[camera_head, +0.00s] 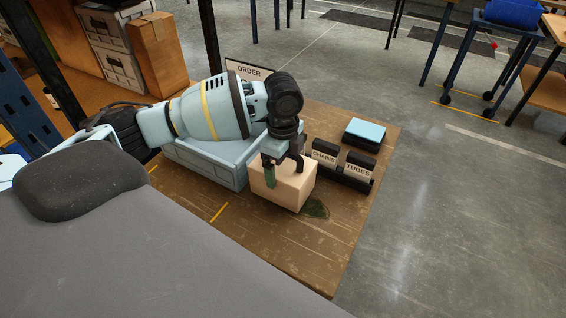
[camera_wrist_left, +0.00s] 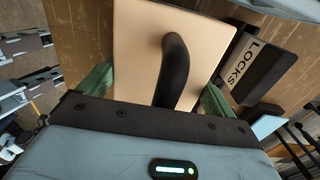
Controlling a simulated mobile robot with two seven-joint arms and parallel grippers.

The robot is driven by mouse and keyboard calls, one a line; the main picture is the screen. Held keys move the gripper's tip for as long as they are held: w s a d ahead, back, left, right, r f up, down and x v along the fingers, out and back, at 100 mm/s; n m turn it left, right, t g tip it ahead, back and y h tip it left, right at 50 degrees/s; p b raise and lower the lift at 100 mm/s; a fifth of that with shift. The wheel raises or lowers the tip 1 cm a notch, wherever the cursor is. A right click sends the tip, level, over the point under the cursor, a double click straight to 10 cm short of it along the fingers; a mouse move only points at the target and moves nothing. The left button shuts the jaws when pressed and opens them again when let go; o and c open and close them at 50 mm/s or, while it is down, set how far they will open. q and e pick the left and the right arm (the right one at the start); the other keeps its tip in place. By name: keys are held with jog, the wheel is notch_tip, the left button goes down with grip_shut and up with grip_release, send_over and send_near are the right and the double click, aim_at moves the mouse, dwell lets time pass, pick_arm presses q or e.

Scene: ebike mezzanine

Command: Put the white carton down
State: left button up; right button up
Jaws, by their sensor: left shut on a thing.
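The white carton (camera_head: 290,191) looks pale cream in this light, a plain box near the front middle of the wooden bench top (camera_head: 330,248). My left gripper (camera_head: 283,172) points down over it and is shut on it, one green finger showing on its near face. In the left wrist view the carton (camera_wrist_left: 143,45) fills the upper middle between the two green fingers, partly covered by a dark curved part. I cannot tell whether its underside touches the bench. My right gripper is not in view.
A pale blue box (camera_head: 205,160) stands left of the carton. Black bins (camera_head: 357,184) labelled CHAINS and TUBES stand to the right, with a blue-topped box (camera_head: 365,133) behind. A LOCKS bin (camera_wrist_left: 245,65) shows in the wrist view. A dark green patch (camera_head: 316,208) lies beside the carton. The front-right bench is clear.

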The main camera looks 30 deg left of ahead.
pick_arm(q)
jog(key=o, duration=1.1)
jog(key=shift+f, duration=0.1)
jog(key=shift+o, duration=0.2)
notch_tip(320, 180, up, 12)
jog(key=shift+r+p, duration=0.1)
jog(key=shift+p, duration=0.3)
